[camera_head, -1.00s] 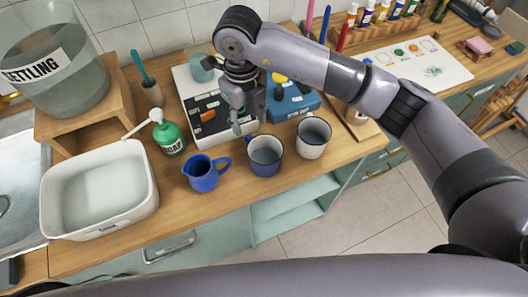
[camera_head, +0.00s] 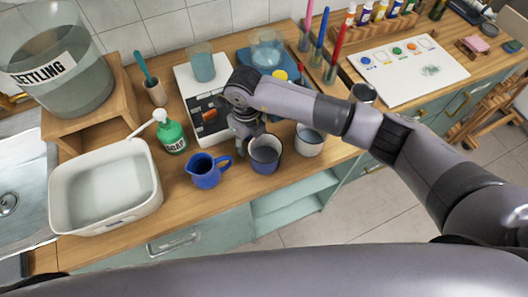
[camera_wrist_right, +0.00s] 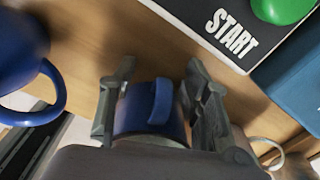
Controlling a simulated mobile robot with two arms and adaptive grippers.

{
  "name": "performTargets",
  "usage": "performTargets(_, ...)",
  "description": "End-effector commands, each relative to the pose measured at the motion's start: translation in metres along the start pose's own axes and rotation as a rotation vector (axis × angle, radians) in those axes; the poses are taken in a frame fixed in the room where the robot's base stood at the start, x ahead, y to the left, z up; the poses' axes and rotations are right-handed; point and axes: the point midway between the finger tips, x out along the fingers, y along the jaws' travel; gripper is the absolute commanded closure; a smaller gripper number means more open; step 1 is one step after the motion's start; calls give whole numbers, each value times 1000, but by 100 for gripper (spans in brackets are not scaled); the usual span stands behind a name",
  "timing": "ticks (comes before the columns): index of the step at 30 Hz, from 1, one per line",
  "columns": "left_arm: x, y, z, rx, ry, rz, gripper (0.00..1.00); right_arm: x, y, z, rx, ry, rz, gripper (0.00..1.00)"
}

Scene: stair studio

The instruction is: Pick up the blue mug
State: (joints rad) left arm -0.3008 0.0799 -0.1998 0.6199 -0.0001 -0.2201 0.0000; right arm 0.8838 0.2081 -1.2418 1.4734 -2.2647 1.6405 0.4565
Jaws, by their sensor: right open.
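The blue mug (camera_head: 266,158) stands upright on the wooden counter, with a dark rim and a pale inside. In the right wrist view the blue mug (camera_wrist_right: 150,122) shows between the fingers, its handle toward the fingertips. My right gripper (camera_head: 245,134) is low at the mug's back left side in the head view. In the wrist view my right gripper (camera_wrist_right: 159,72) is open, one finger on each side of the mug. I cannot tell whether either finger touches it. My left gripper is out of view.
A blue pitcher (camera_head: 205,173) stands close to the left of the mug and a white mug (camera_head: 309,141) close to the right. Behind are a white device (camera_head: 188,77) and a blue one (camera_head: 284,72). A soap bottle (camera_head: 171,137) and white basin (camera_head: 62,190) are left.

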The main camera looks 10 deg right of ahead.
Motion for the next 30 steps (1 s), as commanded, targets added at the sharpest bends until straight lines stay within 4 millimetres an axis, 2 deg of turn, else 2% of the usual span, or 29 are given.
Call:
performTargets(3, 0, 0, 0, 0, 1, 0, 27, 0, 0, 0, 0, 0, 0, 57)
performTargets(22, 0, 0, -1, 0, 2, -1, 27, 0, 0, 0, 1, 0, 1, 99)
performTargets(30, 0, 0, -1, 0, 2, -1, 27, 0, 0, 0, 1, 1, 0, 100)
